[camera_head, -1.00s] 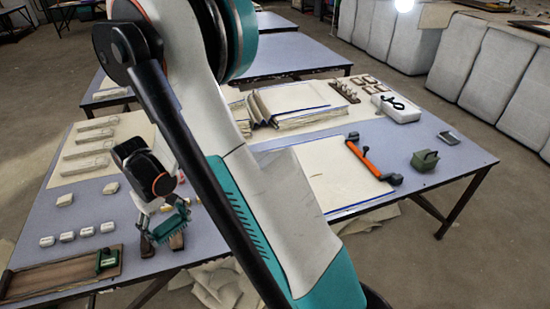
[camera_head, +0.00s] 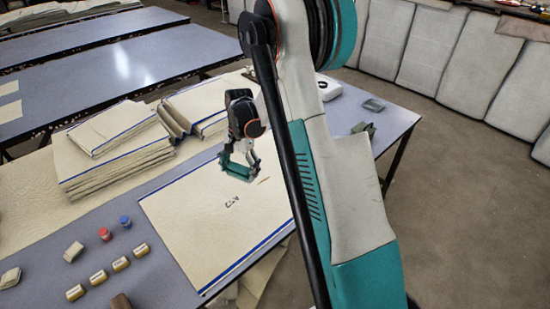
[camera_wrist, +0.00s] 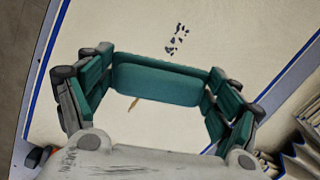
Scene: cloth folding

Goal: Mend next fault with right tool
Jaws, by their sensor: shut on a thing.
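A cream cloth sheet (camera_head: 185,225) with blue edges lies flat on the table. A cluster of small black marks (camera_head: 231,201) shows on it, also in the wrist view (camera_wrist: 176,40). A short tan streak (camera_head: 264,181) is on the sheet to the right of my gripper; the wrist view shows it too (camera_wrist: 133,103). My gripper (camera_head: 238,172) is over the sheet, close to the black marks.
Folded cream cloths (camera_head: 115,150) are stacked left of the sheet. Several small blocks (camera_head: 98,277), a red pot (camera_head: 104,234) and a blue pot (camera_head: 125,221) stand at the front left. A grey tray (camera_head: 374,105) is at the far right.

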